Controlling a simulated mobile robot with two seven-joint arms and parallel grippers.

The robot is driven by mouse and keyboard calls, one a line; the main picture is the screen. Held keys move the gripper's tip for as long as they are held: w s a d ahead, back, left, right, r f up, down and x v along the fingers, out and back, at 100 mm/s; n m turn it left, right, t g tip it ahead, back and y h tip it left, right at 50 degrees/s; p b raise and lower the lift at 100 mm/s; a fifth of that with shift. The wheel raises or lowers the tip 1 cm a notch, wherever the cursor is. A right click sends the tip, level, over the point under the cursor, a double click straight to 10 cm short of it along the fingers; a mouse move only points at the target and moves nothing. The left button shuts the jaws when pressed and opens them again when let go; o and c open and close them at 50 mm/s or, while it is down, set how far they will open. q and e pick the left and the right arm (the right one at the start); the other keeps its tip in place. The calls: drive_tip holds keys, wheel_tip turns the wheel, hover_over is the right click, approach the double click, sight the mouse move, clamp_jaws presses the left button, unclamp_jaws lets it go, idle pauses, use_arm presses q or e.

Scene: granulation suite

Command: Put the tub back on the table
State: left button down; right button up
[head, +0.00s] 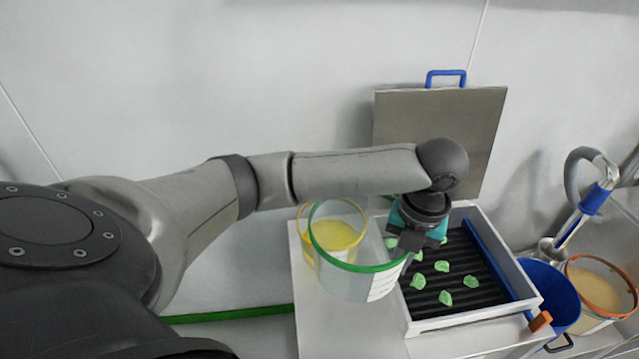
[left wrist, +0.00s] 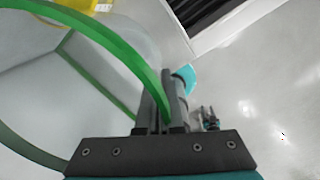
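The white tub with a green rim (head: 375,288) is at the front left part of the white table (head: 322,325). It looks empty and slightly tilted; I cannot tell whether its base touches the table. My left gripper (head: 410,243) is shut on the right side of its rim. In the left wrist view the green rim (left wrist: 118,42) runs between the fingers of my left gripper (left wrist: 165,103). A yellow-rimmed tub with yellow contents (head: 337,232) stands just behind, partly hidden by the held tub. My right gripper is not in view.
Right of the tub is a white-walled box with a black slatted floor and several green lumps (head: 430,325). Its steel lid (head: 440,115) with a blue handle stands upright behind. A blue bucket (head: 562,300) and an orange-rimmed tub (head: 600,277) are farther right. The table's front left is clear.

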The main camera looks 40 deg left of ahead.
use_arm(q)
drive_tip(key=shift+s+a+r, duration=0.15)
drive_tip(key=shift+s, duration=0.5)
drive_tip(key=shift+f, duration=0.25)
drive_tip(key=shift+f+b, duration=1.3)
drive_tip(key=shift+f, duration=8.5)
drive_tip(key=shift+f, duration=0.2)
drive_tip(key=c, duration=1.1)
unclamp_jaws()
drive_tip(key=shift+r, duration=0.1)
